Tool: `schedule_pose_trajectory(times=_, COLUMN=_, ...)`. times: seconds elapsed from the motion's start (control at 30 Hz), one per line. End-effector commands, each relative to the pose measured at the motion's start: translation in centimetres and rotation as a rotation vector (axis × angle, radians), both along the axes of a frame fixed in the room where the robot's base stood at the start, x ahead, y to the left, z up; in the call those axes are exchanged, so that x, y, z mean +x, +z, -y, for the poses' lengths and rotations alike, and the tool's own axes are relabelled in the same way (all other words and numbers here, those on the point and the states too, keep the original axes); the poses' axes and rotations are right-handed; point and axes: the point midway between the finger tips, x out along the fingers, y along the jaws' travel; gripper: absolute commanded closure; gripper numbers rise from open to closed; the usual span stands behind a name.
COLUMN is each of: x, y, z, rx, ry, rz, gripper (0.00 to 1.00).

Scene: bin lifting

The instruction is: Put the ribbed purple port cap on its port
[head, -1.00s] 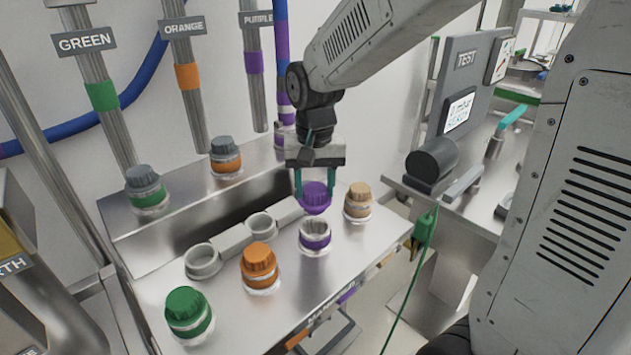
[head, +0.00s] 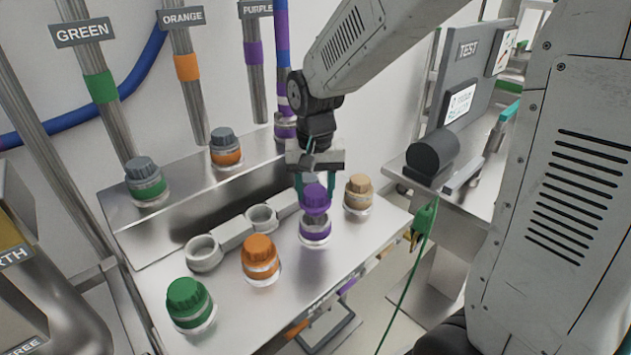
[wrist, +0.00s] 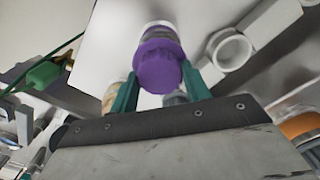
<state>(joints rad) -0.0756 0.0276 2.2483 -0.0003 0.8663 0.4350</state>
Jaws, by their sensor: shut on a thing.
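The ribbed purple port cap (head: 313,197) is held between the green fingers of my gripper (head: 315,182), which is shut on it. In the head view the cap is just above the port with the purple band (head: 315,232), whose bare top shows beneath it. I cannot tell whether cap and port touch. In the wrist view the cap (wrist: 158,66) is between my gripper's fingertips (wrist: 157,84), and part of the port (wrist: 160,27) shows beyond it.
An orange cap (head: 260,250), a green cap (head: 187,296) and a tan cap (head: 358,189) sit on ports beside it on the steel bench (head: 235,318). The test station (head: 470,85) stands at right.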

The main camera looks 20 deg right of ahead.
Motion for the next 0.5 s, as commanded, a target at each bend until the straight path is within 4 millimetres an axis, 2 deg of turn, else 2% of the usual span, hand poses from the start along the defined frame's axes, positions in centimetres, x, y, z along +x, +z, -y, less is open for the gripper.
schedule_pose_trajectory(times=0.5, x=0.02, y=-0.59, z=0.01, rx=0.0, ry=0.0, rz=0.0, gripper=0.84)
